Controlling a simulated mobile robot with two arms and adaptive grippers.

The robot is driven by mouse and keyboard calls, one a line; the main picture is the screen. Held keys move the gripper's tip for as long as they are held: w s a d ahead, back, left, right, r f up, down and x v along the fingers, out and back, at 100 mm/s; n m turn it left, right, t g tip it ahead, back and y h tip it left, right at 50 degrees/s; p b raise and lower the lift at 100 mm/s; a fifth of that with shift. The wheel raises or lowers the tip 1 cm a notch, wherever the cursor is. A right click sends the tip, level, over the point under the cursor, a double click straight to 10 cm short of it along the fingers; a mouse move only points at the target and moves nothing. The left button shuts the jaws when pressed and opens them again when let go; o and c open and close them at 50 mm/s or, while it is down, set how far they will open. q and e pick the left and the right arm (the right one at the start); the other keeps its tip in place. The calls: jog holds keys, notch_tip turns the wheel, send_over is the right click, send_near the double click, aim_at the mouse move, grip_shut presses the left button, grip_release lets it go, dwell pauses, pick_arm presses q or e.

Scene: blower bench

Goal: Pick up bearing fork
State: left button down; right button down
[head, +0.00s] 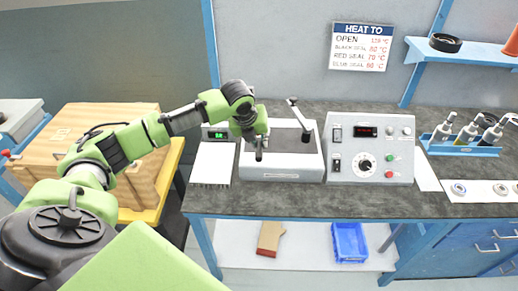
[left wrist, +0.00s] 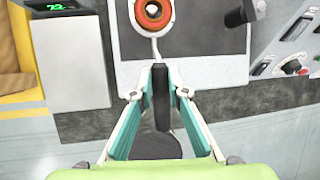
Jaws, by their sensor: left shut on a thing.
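My left gripper (head: 258,152) hangs over the front left of a white bench unit with a dark top (head: 282,175). In the left wrist view the gripper (left wrist: 160,95) is shut on the dark handle of the bearing fork (left wrist: 161,108). A thin pale shaft runs from the handle towards an orange-red ring with a white rim (left wrist: 153,12), which lies over the unit's dark top. I cannot tell whether the fork touches the ring or goes around it. The fork is too small to make out in the head view. My right gripper is not in view.
A scale with a green display (head: 212,162) stands left of the unit. A control box with a red display (head: 370,150) stands right of it. A post with a lever (head: 305,125) rises from the unit's right side.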

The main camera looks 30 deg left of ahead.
pick_arm(q)
jog(key=s+r, duration=0.1)
jog(key=s+d+r, duration=0.1)
jog(key=r, duration=0.1)
jog(key=s+r+b, duration=0.1)
jog(key=s+r, duration=0.1)
jog(key=shift+d+r, duration=0.1)
jog(key=shift+d, duration=0.25)
jog(key=s+d+r+b, duration=0.1)
jog(key=s+d+r, duration=0.2)
jog(key=s, duration=0.5)
jog(key=shift+d+r+b, duration=0.35)
jog(key=shift+r+b, duration=0.05)
jog(key=shift+r, duration=0.05)
